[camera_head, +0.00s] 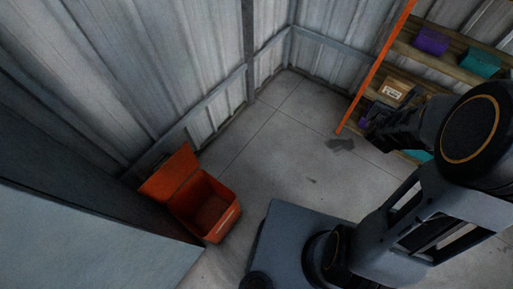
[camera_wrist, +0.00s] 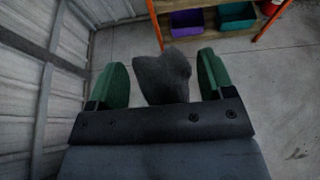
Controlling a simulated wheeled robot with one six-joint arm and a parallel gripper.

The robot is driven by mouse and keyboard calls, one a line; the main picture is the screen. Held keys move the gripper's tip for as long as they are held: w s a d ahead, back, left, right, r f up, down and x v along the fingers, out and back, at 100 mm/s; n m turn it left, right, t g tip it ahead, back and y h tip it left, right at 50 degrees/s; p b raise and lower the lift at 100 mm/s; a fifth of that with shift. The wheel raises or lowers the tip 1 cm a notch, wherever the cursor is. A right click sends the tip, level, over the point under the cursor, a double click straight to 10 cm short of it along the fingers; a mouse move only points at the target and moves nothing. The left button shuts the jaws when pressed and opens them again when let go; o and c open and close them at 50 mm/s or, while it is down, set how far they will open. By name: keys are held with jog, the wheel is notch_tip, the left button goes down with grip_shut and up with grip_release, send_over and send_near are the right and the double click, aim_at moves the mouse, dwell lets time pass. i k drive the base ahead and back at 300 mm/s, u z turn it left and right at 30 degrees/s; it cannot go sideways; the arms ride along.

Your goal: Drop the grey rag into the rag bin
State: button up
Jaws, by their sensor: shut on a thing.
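The grey rag (camera_wrist: 163,78) is bunched up between the two green fingers of my gripper (camera_wrist: 162,82) in the wrist view, and the gripper is shut on it. In the head view my gripper is at the right, a dark shape in front of the shelf, and its fingers are hard to make out. A dark grey patch lies just left of it against the floor; I cannot tell whether it is the rag. The rag bin (camera_head: 226,221) is an orange box on the floor at the lower left, with its lid (camera_head: 170,174) raised. It stands well away from my gripper.
A shelf with an orange post (camera_head: 375,68) stands at the right, holding a purple bin (camera_head: 431,41), a teal bin (camera_head: 480,63) and a cardboard box (camera_head: 396,90). Corrugated walls close the back and left. The concrete floor (camera_head: 265,150) between bin and shelf is mostly clear.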

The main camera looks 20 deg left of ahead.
aim_at(213, 213)
jog(key=i, duration=1.65)
jog(key=u, duration=5.4)
jog(key=i, duration=0.5)
jog(key=u, duration=0.05)
